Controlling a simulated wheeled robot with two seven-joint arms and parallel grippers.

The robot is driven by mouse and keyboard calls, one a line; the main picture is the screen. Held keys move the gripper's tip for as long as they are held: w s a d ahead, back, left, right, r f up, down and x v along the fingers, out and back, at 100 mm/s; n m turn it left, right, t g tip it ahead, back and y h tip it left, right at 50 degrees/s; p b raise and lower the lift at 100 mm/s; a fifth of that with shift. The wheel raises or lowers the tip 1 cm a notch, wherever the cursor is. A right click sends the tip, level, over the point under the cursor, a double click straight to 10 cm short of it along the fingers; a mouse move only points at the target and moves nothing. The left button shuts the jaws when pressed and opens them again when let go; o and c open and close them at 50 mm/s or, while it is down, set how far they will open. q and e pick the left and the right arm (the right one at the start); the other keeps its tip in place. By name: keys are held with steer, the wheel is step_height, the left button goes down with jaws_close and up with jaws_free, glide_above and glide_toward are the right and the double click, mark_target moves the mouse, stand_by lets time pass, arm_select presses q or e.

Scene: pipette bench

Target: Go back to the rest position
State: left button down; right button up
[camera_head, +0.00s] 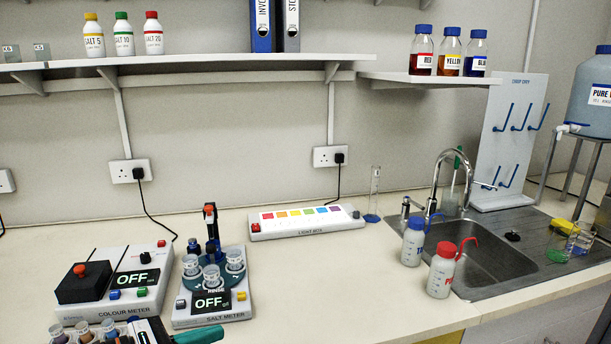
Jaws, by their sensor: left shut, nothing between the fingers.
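My left gripper (198,336) shows only in part at the bottom edge, left of the middle, in front of the salt meter. Its fingers look closed with nothing between them, and the rest is cut off by the frame. My right gripper is not in view. The salt meter (213,317) stands behind my left gripper, with several clear cups on its round teal holder and its display reading OFF. The colour meter (110,316) stands to its left, also reading OFF.
Several small vials (85,333) stand at the bottom left, close to my left gripper. A light box (305,232) lies at the back. A blue-capped bottle (413,243) and a red-capped bottle (441,272) stand left of the sink (490,262). The bench middle (335,290) is clear.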

arm_select(q)
step_height(320, 180, up, 5)
steer(key=a+n+t+y, duration=0.3)
steer(key=n+t, duration=0.8)
steer(key=n, duration=0.9)
steer(key=s+a+f+n+g+y, duration=0.2)
steer(key=a+f+n+g+y, duration=0.15)
steer(key=f+n+y, duration=0.4)
steer(key=s+a+f+n+g+y, duration=0.3)
steer(key=a+f+n+y, duration=0.2)
steer(key=f+n, duration=0.5)
steer(key=s+d+f+n+g+h, duration=0.2)
steer(key=s+d+f+n+g, duration=0.1)
steer(key=s+f+g, duration=0.4)
steer(key=s+d+f+n+g+h, duration=0.2)
steer(key=s+d+f+n+g, duration=0.15)
steer(key=s+f, duration=0.45)
step_height(320, 180, down, 24)
steer(key=s+m+g, duration=0.1)
steer(key=s, duration=0.1)
steer(key=s+a+f+g, duration=0.1)
steer(key=s+a+f, duration=0.1)
steer(key=s+f, duration=1.3)
steer(key=shift+s+a+f+m+y, duration=0.35)
steer(key=shift+s+a+y, duration=0.1)
steer(key=shift+s, duration=0.45)
